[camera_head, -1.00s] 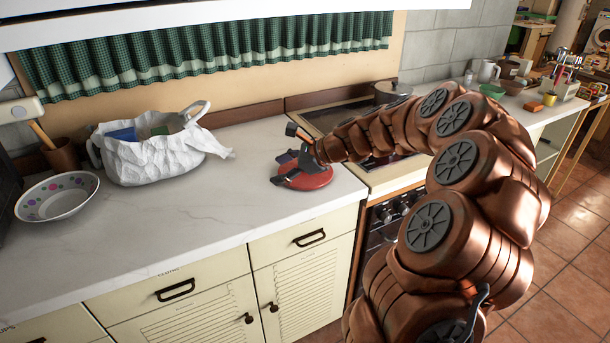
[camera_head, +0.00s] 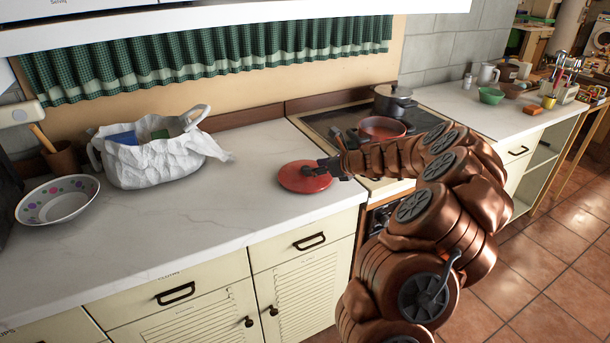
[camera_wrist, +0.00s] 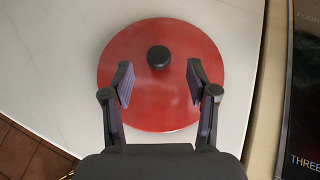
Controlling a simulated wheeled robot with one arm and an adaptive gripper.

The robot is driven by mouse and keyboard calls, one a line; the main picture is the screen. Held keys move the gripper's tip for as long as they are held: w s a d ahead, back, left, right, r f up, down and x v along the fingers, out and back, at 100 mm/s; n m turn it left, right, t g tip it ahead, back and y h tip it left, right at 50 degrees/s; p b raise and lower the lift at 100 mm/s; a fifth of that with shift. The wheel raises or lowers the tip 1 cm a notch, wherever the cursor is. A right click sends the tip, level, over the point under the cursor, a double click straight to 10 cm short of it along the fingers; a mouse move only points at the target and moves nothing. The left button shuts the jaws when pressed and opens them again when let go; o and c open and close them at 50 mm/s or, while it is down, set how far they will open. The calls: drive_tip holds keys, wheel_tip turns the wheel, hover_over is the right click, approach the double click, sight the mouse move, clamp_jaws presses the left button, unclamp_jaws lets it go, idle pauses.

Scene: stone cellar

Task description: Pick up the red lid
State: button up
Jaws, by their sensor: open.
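The red lid (camera_head: 304,176) lies flat on the white marble counter, close to the stove's left edge. In the wrist view the lid (camera_wrist: 160,105) is a red disc with a round black knob (camera_wrist: 159,56) at its middle. My gripper (camera_head: 318,168) is over the right part of the lid in the head view. In the wrist view my gripper (camera_wrist: 159,80) is open, with one finger on each side. The knob lies just beyond the fingertips, roughly centred between them. Nothing is held. I cannot tell the exact height of the fingers above the lid.
The stove (camera_head: 335,118) holds a red pan (camera_head: 382,127) and a dark lidded pot (camera_head: 393,101). A white bag (camera_head: 155,160) and a dotted bowl (camera_head: 57,199) stand to the left. The counter (camera_head: 215,215) is clear between bag and lid.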

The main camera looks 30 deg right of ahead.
drive_tip(key=shift+x, duration=1.45)
drive_tip(key=shift+c, duration=0.2)
clamp_jaws()
